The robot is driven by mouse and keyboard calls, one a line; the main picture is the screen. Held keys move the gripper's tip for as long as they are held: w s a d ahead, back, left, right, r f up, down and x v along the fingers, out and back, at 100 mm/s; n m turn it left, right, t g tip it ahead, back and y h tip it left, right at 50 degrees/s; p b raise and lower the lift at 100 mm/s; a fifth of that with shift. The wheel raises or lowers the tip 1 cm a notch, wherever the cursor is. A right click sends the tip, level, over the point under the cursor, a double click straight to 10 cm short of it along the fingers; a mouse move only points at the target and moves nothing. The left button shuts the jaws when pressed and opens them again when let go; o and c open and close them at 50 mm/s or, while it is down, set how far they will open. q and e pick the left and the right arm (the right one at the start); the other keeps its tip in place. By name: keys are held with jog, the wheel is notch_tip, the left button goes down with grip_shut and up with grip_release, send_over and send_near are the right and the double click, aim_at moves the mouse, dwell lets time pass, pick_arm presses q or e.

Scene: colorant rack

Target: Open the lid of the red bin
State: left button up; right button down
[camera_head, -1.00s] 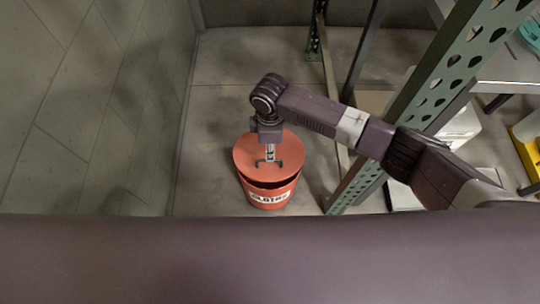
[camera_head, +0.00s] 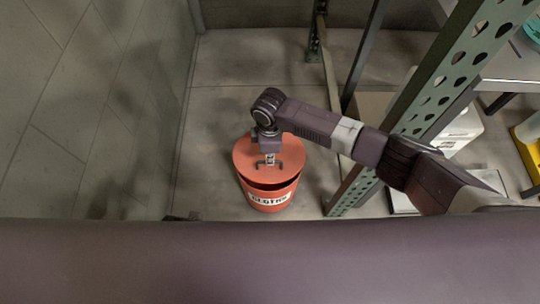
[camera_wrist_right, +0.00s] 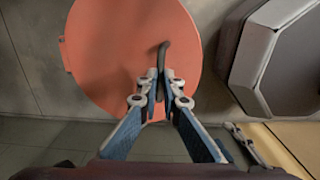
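The red bin (camera_head: 281,205) stands on the floor with a white label on its front. Its round red lid (camera_head: 243,160) lies over the top, with a dark gap between lid and rim at the front. The lid also fills much of the right wrist view (camera_wrist_right: 110,50). A dark bar handle (camera_wrist_right: 163,52) stands on the lid. My right gripper (camera_wrist_right: 163,84) reaches down over the lid, its fingertips close together on both sides of the handle, looking shut on it. A small dark part (camera_head: 183,216) at the lower edge may be my left gripper; its fingers cannot be made out.
A green perforated rack post (camera_head: 433,95) stands right of the bin, with shelving behind. A white container (camera_head: 458,132) and a yellow item (camera_head: 528,150) are at the right. A wall is at the left. The floor (camera_head: 225,110) behind the bin is clear.

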jog(key=shift+w, duration=0.15)
jog(key=c, duration=2.1)
grip_release()
notch_tip(320, 180, up, 12)
jog(key=shift+r, duration=0.1)
